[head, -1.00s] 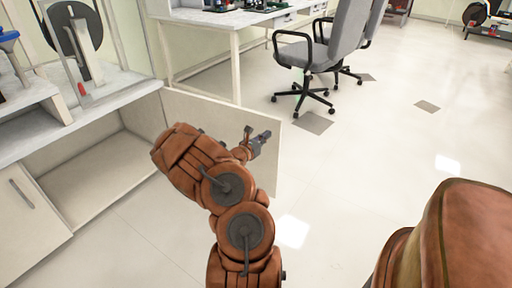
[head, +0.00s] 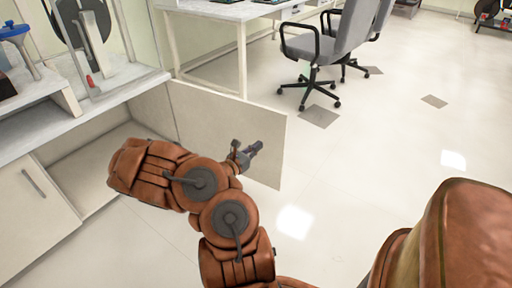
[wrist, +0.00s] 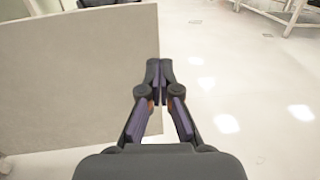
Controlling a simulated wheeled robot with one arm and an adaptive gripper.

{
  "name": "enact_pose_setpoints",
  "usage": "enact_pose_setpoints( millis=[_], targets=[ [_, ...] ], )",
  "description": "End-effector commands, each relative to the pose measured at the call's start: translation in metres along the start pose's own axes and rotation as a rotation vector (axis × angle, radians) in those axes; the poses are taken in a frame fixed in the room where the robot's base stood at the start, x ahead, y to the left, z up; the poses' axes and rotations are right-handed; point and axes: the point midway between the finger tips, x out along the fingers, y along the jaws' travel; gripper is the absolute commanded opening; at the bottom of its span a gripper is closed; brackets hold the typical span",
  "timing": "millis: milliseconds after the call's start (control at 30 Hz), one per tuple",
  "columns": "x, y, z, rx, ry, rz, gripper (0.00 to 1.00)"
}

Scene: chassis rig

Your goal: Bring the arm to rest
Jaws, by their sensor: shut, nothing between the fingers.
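My gripper (head: 256,148) is in front of the open cabinet door (head: 222,118) in the head view, near its right part. In the wrist view my gripper (wrist: 159,66) has its fingertips together with nothing between them. The door panel (wrist: 70,85) fills the left of the wrist view, and the fingertips overlap its right edge in the picture. Whether they touch it cannot be told. My arm is bent, with its elbow towards the open cabinet (head: 85,165).
A counter (head: 95,118) with a glass-sided case stands above the cabinet at left. A white desk (head: 215,12) and grey office chairs (head: 335,45) stand behind the door. The pale floor (head: 385,150) to the right is clear.

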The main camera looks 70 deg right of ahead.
Motion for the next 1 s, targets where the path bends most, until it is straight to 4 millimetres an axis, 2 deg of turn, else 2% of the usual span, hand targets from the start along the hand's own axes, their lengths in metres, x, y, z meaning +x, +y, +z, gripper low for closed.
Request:
enact_pose_setpoints(
  millis=[367,467,567,667,800,1000],
  targets=[
    [-0.005,-0.001,0.0,-0.001,0.0,0.0,0.0],
    [-0.005,-0.002,0.01,0.013,-0.007,-0.008,0.0],
    [-0.008,-0.004,0.04,0.059,-0.027,-0.037,0.0],
    [-0.014,-0.011,0.087,0.14,-0.056,-0.085,0.0],
    [-0.029,-0.026,0.153,0.274,-0.088,-0.169,0.0],
    [-0.057,-0.052,0.226,0.463,-0.095,-0.288,0.0]
  ],
)
